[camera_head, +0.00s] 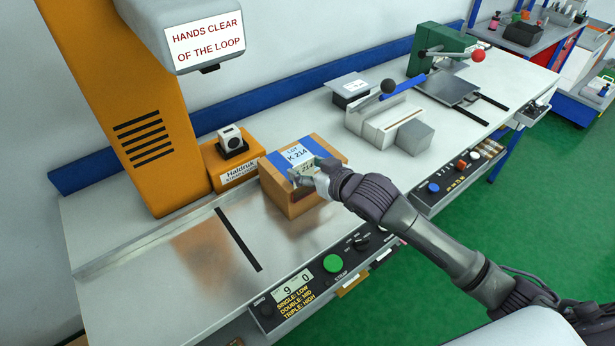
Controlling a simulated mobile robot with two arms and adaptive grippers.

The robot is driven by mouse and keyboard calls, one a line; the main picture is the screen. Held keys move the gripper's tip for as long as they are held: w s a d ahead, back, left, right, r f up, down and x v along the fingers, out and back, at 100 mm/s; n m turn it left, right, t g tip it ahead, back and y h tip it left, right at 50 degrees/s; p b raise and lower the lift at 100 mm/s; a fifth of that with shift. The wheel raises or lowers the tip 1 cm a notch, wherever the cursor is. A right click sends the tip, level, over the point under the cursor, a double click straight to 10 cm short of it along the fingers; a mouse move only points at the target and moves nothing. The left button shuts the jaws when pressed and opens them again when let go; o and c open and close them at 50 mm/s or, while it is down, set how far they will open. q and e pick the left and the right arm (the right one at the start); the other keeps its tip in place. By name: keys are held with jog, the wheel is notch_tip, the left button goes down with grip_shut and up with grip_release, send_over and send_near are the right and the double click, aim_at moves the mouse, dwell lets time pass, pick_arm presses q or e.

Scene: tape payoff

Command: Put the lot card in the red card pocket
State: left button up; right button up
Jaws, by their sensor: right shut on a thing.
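A small pale card reading "214" (308,168), which looks like the lot card, is at the fingertips of my right gripper (306,178). The gripper is shut on it, just in front of and above a cardboard box (287,202). The box has a blue band and a white label reading "LOT K 214" (296,155). A small reddish piece (403,241) shows under the bench's front edge beside my right forearm; I cannot tell if it is the red card pocket. My left gripper is not in view.
An orange column (125,100) with a grey head stands at the left. A control panel with a green button (333,263) runs along the front edge, with a yellow holder (354,284) below it. Grey fixtures and a green press (440,50) stand farther right.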

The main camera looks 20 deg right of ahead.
notch_tip(320, 180, down, 4)
jog(key=shift+p, duration=0.35)
jog(key=o, duration=0.7)
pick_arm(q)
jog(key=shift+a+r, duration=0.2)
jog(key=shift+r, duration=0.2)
pick_arm(e)
jog(key=shift+s, duration=0.1)
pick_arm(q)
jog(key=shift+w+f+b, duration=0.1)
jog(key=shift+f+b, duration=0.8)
pick_arm(e)
jog(key=v, duration=1.2)
jog(key=shift+r, duration=0.1)
